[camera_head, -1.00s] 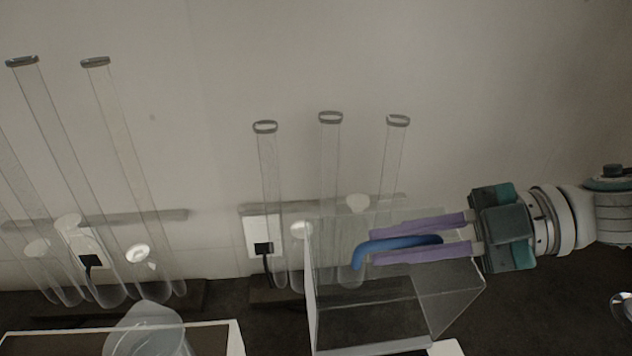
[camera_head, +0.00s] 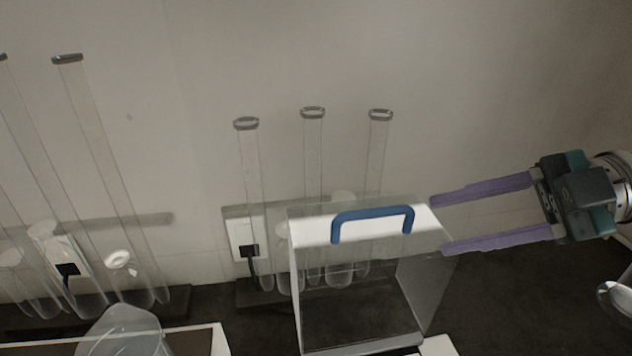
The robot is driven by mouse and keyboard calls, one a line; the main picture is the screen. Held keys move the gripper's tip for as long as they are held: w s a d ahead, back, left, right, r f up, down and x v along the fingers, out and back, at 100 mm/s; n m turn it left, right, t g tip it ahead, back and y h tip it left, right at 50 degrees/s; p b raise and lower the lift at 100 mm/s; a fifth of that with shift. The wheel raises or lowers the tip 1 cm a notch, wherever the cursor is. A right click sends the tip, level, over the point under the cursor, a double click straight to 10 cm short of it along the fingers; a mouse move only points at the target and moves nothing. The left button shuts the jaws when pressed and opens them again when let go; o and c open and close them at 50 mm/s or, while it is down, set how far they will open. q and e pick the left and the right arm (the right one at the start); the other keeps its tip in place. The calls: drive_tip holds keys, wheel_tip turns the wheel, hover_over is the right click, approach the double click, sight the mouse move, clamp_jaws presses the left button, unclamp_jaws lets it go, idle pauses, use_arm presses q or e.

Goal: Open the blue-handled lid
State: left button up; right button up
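A clear box (camera_head: 425,300) stands at the lower middle, with see-through walls. Its pale, partly see-through lid panel (camera_head: 310,230) shows at the top and carries a blue U-shaped handle (camera_head: 372,213). I cannot tell exactly how far the lid is tilted. My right gripper (camera_head: 439,225) has two long purple fingers spread apart with nothing between them. Its fingertips are to the right of the handle, by the panel's right edge, and clear of the handle. My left gripper is not in view.
Tall clear tubes in a rack (camera_head: 265,292) stand behind the box, with more tubes in another rack (camera_head: 85,305) at left. A translucent container (camera_head: 125,335) sits in front at lower left. A plain wall closes the back.

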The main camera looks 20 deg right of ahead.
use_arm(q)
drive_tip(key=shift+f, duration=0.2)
use_arm(e)
drive_tip(key=shift+v, duration=0.95)
